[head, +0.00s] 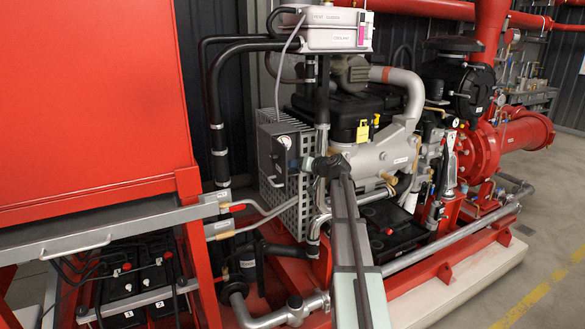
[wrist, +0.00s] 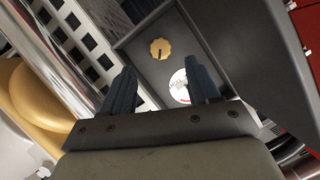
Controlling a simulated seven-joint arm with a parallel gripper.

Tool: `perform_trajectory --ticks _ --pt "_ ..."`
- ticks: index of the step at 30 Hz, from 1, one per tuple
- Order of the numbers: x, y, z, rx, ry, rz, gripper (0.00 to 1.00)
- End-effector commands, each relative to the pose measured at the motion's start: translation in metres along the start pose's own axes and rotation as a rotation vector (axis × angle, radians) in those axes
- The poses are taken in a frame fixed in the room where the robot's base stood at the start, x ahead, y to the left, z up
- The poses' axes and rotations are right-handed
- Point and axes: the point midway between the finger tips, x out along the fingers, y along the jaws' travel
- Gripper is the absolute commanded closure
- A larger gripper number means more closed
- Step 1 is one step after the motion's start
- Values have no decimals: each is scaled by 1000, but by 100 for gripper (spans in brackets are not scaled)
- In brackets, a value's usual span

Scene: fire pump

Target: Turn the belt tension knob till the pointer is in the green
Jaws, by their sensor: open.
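In the wrist view, the ochre knob (wrist: 160,49) sits on a dark grey panel (wrist: 150,66), beyond my fingertips. A dark mark shows on its face. A white round dial (wrist: 178,86) is on the same panel, partly hidden by my right finger; its pointer and green band cannot be made out. My gripper (wrist: 163,82) is open, with its two dark fingers apart and nothing between them; the knob is in front of the gap, not held. In the head view, my gripper (head: 300,166) is at the grey box (head: 268,150) with the white dial (head: 284,142); the knob cannot be made out there.
A perforated metal guard (head: 285,213) stands beside and below the box. The engine (head: 375,155) is close on the right, with a red cabinet (head: 90,90) on the left. A yellow rounded part (wrist: 30,90) is close to my gripper's left in the wrist view.

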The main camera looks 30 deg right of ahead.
Motion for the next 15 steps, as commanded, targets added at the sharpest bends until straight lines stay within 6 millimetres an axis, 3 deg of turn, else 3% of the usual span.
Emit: perform_trajectory --ticks 6,15 --pt "-41 -1 1 0 2 1 40" --pt "-65 0 0 0 1 0 40"
